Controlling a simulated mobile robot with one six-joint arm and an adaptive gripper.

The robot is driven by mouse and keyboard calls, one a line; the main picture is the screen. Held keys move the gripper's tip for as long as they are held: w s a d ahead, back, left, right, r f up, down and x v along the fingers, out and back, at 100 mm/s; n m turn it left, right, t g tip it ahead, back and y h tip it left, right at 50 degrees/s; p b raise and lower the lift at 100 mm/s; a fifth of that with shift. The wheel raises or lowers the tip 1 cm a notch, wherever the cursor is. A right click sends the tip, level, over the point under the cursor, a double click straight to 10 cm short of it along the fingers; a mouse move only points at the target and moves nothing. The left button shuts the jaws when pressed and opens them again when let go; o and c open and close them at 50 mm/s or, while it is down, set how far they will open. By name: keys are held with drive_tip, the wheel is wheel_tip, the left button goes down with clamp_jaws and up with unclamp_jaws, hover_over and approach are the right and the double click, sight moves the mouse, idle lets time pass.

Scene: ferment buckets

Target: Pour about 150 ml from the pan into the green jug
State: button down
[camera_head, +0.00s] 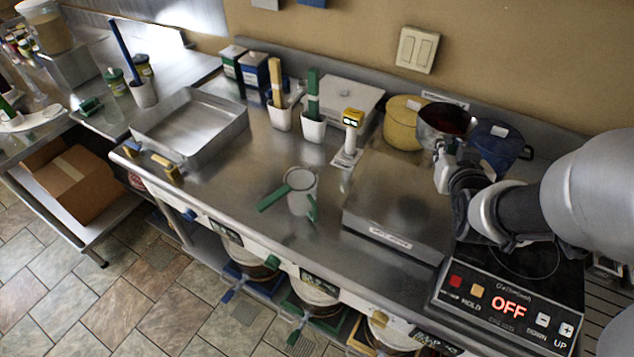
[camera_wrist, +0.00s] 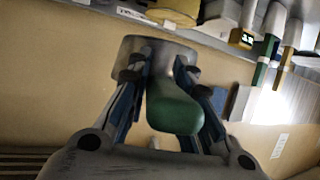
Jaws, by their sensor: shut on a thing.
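The steel pan (camera_head: 444,116) is at the back right of the counter in the head view, with dark red contents showing inside. My gripper (camera_head: 444,160) is shut on the pan's green handle, which shows between the fingers in the wrist view (camera_wrist: 174,110); the pan's steel wall (camera_wrist: 150,46) is just beyond the fingertips. The pan appears raised, roughly level.
A yellow pot (camera_head: 402,123) and a blue pot (camera_head: 497,145) flank the pan. A flat steel box (camera_head: 398,205) lies between the jug and my arm. A hob (camera_head: 512,300) reading OFF is at right. A yellow-headed device (camera_head: 352,120) stands behind the jug.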

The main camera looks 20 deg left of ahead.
drive_tip(key=s+a+f+n+g+y+b, duration=0.2)
drive_tip(key=s+a+n+y+b, duration=0.1)
drive_tip(key=s+a, duration=0.5)
drive_tip(key=s+a+f+n+g+y+b, duration=0.2)
drive_tip(key=s+a, duration=0.6)
drive_tip(key=a, duration=0.4)
drive_tip(key=s+a+f+n+g+y+b, duration=0.2)
drive_tip(key=s+a+f+n+y+b, duration=0.1)
drive_tip(key=s+a, duration=0.5)
drive_tip(key=a+f+n+y, duration=0.1)
drive_tip(key=a, duration=0.1)
drive_tip(key=shift+s+a+f+n+g+b, duration=0.25)
drive_tip(key=shift+a+n+g+b, duration=0.05)
drive_tip(key=shift+a+n+b, duration=0.1)
drive_tip(key=shift+d, duration=0.1)
drive_tip(key=shift+w+d+r+m+g+y+p, duration=0.3)
drive_tip(key=shift+w+m+p, duration=0.3)
drive_tip(key=shift+p, duration=0.75)
drive_tip(key=shift+w+d+r+m+g+y+p, duration=0.15)
drive_tip(key=shift+w+d+r+m+g+p, duration=0.35)
drive_tip(key=shift+p, duration=0.8)
drive_tip(key=shift+w+d+r+m+g+y+p, duration=0.1)
drive_tip(key=shift+w+d+m+g+y+p, duration=0.15)
drive_tip(key=shift+w+m+p, duration=0.8)
drive_tip(key=shift+d+f+n+p, duration=0.15)
drive_tip(key=shift+d+n+p, duration=0.1)
drive_tip(key=shift+p, duration=0.3)
drive_tip(key=shift+w+d+r+m+g+y+p, duration=0.4)
drive_tip(key=shift+w+m+p, duration=0.1)
drive_tip(key=shift+w+p, duration=0.25)
